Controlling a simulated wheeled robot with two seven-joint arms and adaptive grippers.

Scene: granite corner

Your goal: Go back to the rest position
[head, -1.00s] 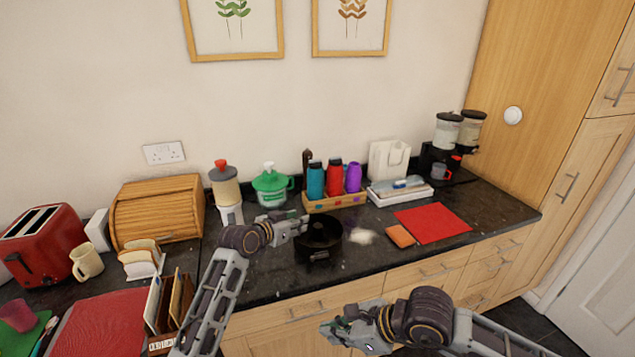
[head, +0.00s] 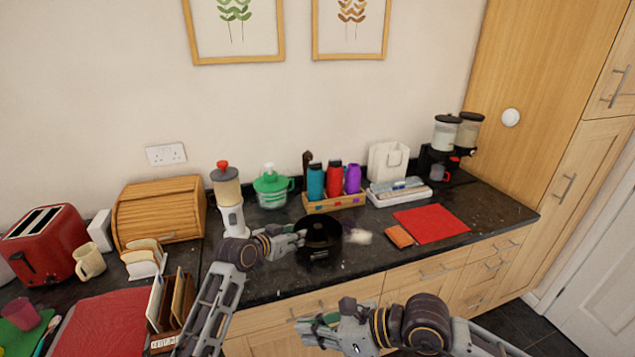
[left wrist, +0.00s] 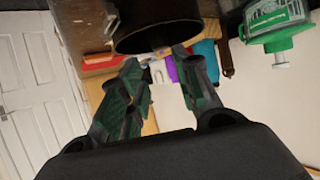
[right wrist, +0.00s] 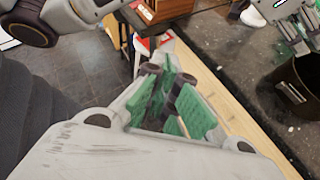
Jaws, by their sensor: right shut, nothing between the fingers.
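My left gripper (head: 300,238) is over the counter, just left of a round black pot (head: 322,232). In the left wrist view its fingers (left wrist: 158,62) are spread with nothing held between them, and the pot (left wrist: 155,25) is just beyond the tips. I cannot tell whether a fingertip touches the pot. My right gripper (head: 305,328) is in front of the counter edge, low in the head view. In the right wrist view its green-padded fingers (right wrist: 172,95) are together and empty.
A wooden organiser (head: 172,300) stands close to my left arm. Drawers lie below the counter edge.

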